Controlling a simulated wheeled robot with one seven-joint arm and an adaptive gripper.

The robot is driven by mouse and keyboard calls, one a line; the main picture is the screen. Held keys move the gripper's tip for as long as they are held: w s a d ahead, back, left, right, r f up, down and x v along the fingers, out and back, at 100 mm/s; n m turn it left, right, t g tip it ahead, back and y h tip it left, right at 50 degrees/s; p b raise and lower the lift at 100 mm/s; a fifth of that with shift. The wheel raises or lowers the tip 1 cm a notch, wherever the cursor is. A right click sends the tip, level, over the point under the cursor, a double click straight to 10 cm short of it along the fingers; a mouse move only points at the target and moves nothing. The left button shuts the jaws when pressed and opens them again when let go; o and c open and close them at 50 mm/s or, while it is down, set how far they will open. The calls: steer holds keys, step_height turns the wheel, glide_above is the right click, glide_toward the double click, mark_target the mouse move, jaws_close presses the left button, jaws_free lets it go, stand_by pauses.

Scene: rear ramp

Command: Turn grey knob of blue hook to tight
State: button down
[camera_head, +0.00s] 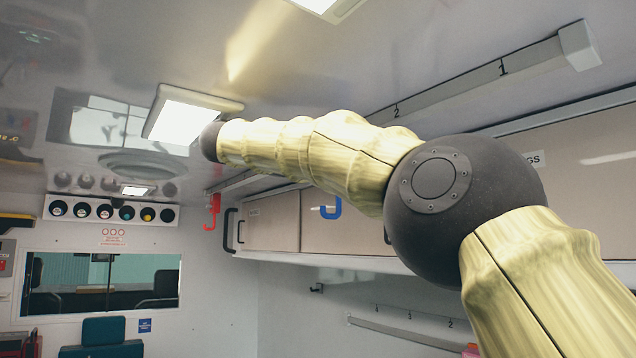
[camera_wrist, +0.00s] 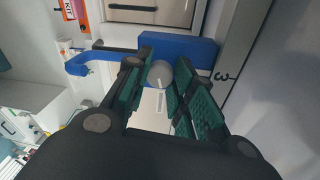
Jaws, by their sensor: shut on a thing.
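In the wrist view the grey knob (camera_wrist: 159,72) sits between the two green-padded fingers of my gripper (camera_wrist: 160,88), which is shut on it. A pale bar shows just below the knob, between the pads. The blue hook (camera_wrist: 178,50) lies behind the knob, and its arm reaches left to a curved end (camera_wrist: 80,65). The fingers hide part of the hook. In the head view a blue hook (camera_head: 331,208) hangs below my arm with a small pale part at its left. My gripper is not visible in the head view.
In the head view a red hook (camera_head: 212,210) hangs farther left. Beige overhead cabinets (camera_head: 270,220) line the right wall. A ceiling lamp (camera_head: 185,115) is close to my arm.

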steer(key=shift+d+m+b, duration=0.1)
steer(key=shift+m+b, duration=1.05)
steer(key=shift+m, duration=0.25)
steer(key=c, duration=1.2)
jaws_free()
steer(key=shift+d, duration=0.15)
steer(key=shift+a, duration=0.2)
steer(key=shift+d+r, duration=0.1)
